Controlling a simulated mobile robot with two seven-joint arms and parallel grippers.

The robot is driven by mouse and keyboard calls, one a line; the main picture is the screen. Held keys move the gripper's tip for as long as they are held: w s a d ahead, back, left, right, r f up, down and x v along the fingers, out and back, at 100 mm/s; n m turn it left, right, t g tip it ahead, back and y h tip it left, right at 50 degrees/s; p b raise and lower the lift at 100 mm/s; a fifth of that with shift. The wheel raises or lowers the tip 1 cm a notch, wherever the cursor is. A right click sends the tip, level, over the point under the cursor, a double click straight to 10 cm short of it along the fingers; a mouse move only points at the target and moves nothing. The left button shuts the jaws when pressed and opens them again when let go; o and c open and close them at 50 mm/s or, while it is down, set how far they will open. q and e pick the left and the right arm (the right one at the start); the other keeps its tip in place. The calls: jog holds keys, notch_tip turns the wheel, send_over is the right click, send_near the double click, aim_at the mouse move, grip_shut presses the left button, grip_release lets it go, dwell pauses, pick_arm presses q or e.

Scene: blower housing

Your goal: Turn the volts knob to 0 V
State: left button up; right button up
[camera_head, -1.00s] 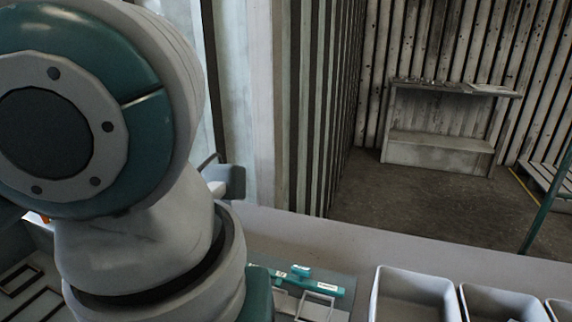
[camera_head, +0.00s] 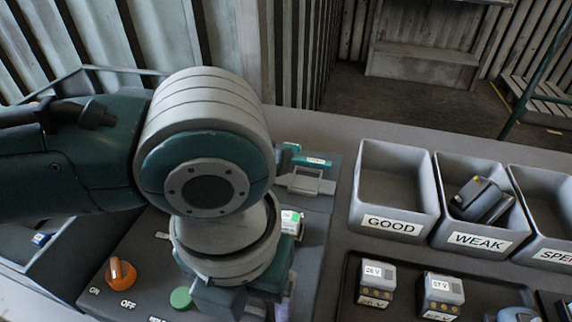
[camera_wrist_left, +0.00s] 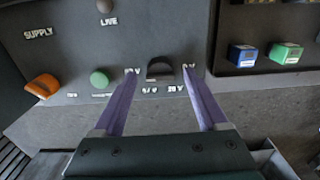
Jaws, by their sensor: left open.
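In the left wrist view a dark knob (camera_wrist_left: 160,69) sits on the grey panel, with small voltage labels around it. The labels are hard to read, and I cannot tell which one the knob points to. My left gripper (camera_wrist_left: 161,76) is open, its two purple fingers apart on either side of the knob; contact is not clear. In the head view my left arm hides the knob and most of the gripper. My right gripper is not in view.
An orange supply knob (camera_head: 121,273) and a green button (camera_head: 181,298) are left of the volts knob. Bins marked GOOD (camera_head: 391,222) and WEAK (camera_head: 475,238) stand right, the latter holding dark items. Labelled blocks (camera_head: 376,283) sit in a black tray.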

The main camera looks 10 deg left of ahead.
pick_arm(q)
jog(key=shift+f, duration=0.1)
grip_shut()
dwell(0.6)
